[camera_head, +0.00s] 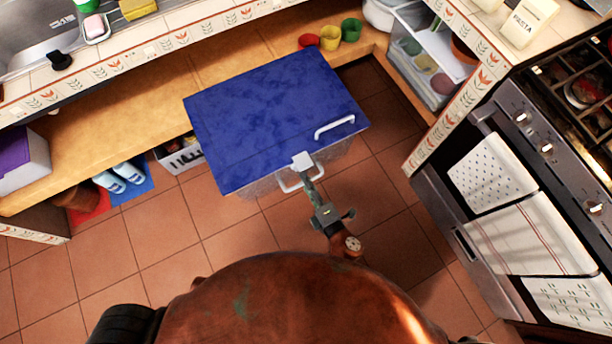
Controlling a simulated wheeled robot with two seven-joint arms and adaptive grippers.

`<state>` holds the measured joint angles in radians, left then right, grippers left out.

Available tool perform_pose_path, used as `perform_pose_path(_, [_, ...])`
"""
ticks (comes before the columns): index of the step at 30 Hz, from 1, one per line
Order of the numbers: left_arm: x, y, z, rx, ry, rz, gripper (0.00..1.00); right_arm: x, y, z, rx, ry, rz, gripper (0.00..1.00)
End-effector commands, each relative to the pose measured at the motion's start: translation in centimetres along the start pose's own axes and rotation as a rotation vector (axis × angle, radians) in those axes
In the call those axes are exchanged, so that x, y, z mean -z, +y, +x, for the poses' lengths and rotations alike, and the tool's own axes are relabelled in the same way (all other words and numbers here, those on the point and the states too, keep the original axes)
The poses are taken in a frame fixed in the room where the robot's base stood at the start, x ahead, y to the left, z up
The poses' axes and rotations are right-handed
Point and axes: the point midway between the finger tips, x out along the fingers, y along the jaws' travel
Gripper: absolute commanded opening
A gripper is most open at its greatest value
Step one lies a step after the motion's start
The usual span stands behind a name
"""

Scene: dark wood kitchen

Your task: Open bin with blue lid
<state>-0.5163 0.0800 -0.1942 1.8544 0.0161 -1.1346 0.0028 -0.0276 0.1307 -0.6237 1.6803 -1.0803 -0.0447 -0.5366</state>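The bin (340,158) stands on the tiled floor in the middle of the head view. Its large blue lid (265,110) lies flat and appears closed. A white handle (335,127) sits on the lid near its right edge. A white loop (289,184) shows at the bin's front edge. My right gripper (309,178) reaches up to the front edge of the lid, beside the white loop. A pale block (302,161) overlaps the lid edge there. Whether the fingers are open, shut or gripping the loop cannot be made out. My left gripper is not in view.
A wooden shelf (120,115) runs behind the bin, with red, yellow and green cups (330,38) at its right. An oven (470,220) with hanging towels stands at right. Tiled floor is clear at front left.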

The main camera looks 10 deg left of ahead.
Motion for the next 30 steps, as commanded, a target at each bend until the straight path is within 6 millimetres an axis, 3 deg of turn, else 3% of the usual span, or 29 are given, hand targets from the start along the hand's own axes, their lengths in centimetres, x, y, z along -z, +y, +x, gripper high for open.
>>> perform_pose_path(6, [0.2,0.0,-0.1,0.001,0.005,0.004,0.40,0.0,0.0,-0.1,0.000,0.000,0.000,0.27])
perform_pose_path(10, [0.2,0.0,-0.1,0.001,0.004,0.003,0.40,0.0,-0.1,-1.2,0.001,0.000,0.001,0.27])
perform_pose_path(22, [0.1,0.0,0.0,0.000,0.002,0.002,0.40,0.1,-0.1,-9.2,0.002,-0.001,0.002,0.27])
perform_pose_path(30, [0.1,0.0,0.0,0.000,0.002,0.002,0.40,0.1,0.0,-11.9,0.000,0.000,0.001,0.27])
